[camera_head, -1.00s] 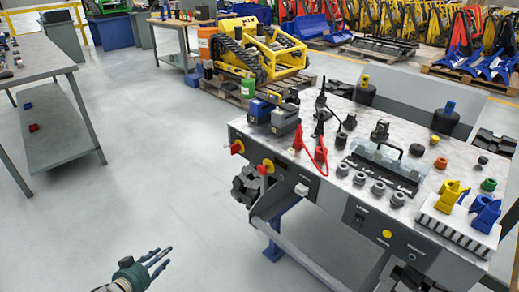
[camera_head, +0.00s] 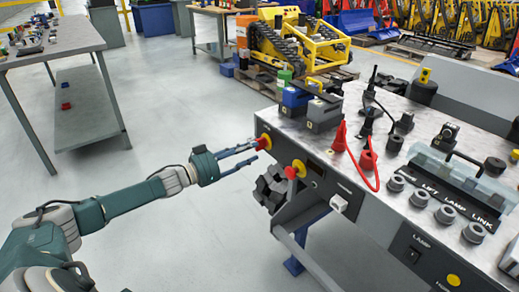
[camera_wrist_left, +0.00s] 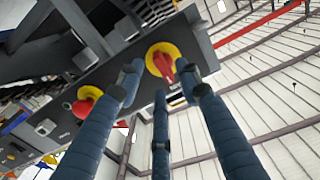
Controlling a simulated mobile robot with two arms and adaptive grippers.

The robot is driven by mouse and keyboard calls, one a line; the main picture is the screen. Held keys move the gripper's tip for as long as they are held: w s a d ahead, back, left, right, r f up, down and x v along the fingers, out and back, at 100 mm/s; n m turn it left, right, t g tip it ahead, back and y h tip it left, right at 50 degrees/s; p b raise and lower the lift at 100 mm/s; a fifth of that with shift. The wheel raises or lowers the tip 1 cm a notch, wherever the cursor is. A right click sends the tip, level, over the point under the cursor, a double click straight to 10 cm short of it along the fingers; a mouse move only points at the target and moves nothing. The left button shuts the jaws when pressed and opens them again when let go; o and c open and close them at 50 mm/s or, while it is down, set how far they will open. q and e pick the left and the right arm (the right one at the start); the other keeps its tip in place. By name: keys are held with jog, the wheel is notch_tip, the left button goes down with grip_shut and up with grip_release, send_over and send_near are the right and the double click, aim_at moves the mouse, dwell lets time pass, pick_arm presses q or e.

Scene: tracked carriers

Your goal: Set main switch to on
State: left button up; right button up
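A red switch handle on a yellow disc (camera_head: 263,142) sits at the left end of the bench's front panel. It also shows in the left wrist view as a red lever on a yellow round plate (camera_wrist_left: 161,61). My left gripper (camera_head: 246,154) reaches toward it from the left with its fingers spread. In the left wrist view, the lever appears between the open fingertips (camera_wrist_left: 162,80); I cannot tell whether they touch it. A second red knob with yellow (camera_head: 296,169) sits to the right on the panel and shows in the wrist view (camera_wrist_left: 85,101). My right gripper is not in view.
The workbench (camera_head: 341,120) carries blue and grey blocks, red plugs with a red cable (camera_head: 377,172) and several grey knobs. A white panel fitting (camera_head: 339,203) and a black lamp switch (camera_head: 412,255) lie farther right.

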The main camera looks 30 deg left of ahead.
aim_at(259, 147)
pick_arm(q)
jog(key=shift+x, duration=2.2)
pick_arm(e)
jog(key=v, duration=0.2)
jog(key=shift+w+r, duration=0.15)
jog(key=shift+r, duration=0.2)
pick_arm(q)
grip_shut()
